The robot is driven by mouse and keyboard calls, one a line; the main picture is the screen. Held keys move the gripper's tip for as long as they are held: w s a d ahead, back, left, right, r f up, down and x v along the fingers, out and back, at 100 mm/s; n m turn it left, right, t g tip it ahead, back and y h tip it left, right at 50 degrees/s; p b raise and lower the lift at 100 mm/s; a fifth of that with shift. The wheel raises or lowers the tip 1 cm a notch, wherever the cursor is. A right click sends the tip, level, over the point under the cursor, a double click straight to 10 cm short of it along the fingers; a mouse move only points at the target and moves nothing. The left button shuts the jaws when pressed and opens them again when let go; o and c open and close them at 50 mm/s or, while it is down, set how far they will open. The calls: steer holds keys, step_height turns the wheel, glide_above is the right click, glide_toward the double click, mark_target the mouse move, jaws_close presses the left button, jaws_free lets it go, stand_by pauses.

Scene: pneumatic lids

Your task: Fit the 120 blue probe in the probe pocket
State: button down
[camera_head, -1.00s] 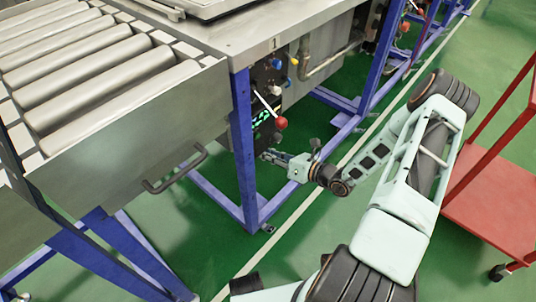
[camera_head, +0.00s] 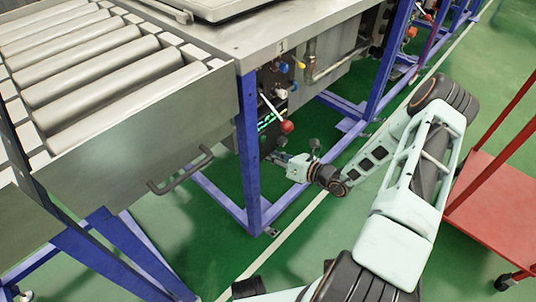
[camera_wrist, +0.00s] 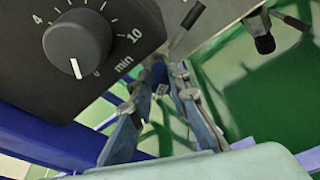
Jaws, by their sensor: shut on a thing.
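My gripper (camera_head: 274,157) is low beside the control panel under the bench, just right of a blue bench leg. Its fingers are small and dark there. In the wrist view my gripper (camera_wrist: 160,88) has its fingers reaching up to a small dark blue piece, the blue probe (camera_wrist: 159,73), which is held between the tips. Its number cannot be read and most of it is hidden. The probe pocket cannot be made out in either view.
A dark box with a black timer dial (camera_wrist: 77,43) marked in minutes is close on the left of the wrist view. A red-knobbed lever (camera_head: 287,126) sticks out above my gripper. The blue bench leg (camera_head: 249,150) is close by. A red cart (camera_head: 490,200) stands right.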

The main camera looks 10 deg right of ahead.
steer(key=shift+w+a, duration=0.45)
steer(key=shift+w, duration=0.15)
steer(key=c, duration=1.8)
jaws_free()
steer(key=shift+o, duration=0.2)
steer(key=p+v, duration=0.2)
steer(key=v, duration=0.5)
steer(key=v, duration=1.2)
steer(key=shift+s+a, duration=0.1)
steer(key=shift+a, duration=0.05)
